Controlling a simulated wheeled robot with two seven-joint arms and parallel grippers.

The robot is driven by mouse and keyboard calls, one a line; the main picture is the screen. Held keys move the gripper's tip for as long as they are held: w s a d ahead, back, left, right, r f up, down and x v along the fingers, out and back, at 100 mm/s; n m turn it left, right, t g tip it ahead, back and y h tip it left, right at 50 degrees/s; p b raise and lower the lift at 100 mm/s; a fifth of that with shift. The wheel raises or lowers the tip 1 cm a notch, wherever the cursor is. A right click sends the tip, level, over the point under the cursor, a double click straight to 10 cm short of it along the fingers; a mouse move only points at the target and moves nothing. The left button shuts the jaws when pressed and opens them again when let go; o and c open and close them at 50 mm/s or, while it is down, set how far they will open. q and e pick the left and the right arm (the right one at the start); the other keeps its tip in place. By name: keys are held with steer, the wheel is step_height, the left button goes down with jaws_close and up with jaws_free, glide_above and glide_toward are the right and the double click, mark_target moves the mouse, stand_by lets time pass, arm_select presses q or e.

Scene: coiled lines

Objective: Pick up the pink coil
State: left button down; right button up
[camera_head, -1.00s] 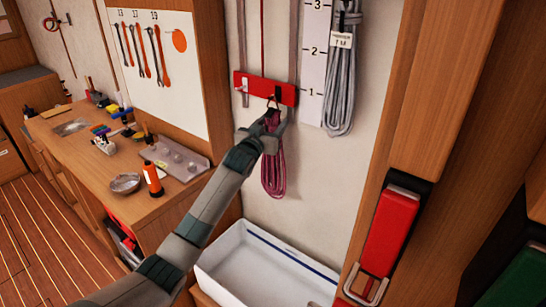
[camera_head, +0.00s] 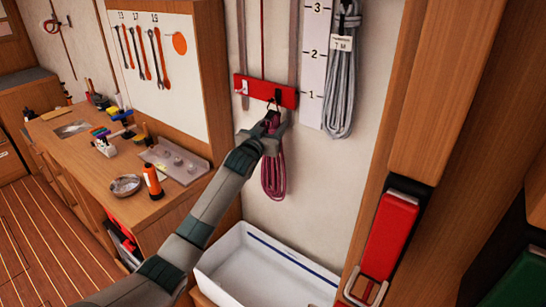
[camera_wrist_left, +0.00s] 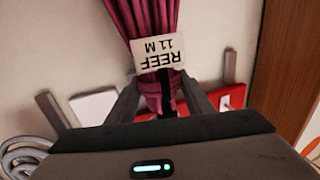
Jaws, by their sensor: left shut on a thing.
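The pink coil (camera_head: 273,176) hangs against the pale wall, below a red hook board (camera_head: 265,90). My left gripper (camera_head: 272,126) is shut on its upper part, just under the board. A dark ring shows at the board's right hook above the gripper; I cannot tell whether the coil still bears on it. In the left wrist view the pink coil (camera_wrist_left: 152,22) runs between my two fingers (camera_wrist_left: 160,98), with a white tag (camera_wrist_left: 160,54) reading "REEF 11 M" upside down. My right gripper is not in view.
A grey coil (camera_head: 341,75) hangs at the right beside a numbered strip (camera_head: 313,58). A white tray (camera_head: 262,272) stands below the pink coil. A cluttered workbench (camera_head: 92,170) is at the left, a red-handled fitting (camera_head: 392,230) at the right.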

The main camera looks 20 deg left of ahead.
arm_select(q)
steer(key=shift+r, duration=0.25)
steer(key=shift+w+r+b, duration=0.1)
steer(key=shift+r+b, duration=0.45)
steer(key=shift+b, duration=0.05)
steer(key=shift+s+a, duration=0.2)
steer(key=shift+s, duration=0.35)
steer(key=s+a+b, duration=0.2)
steer(key=s+a, duration=0.1)
steer(key=s, duration=0.5)
steer(key=s+a+b, duration=0.2)
steer(key=s, duration=0.6)
steer(key=shift+a+b, duration=0.4)
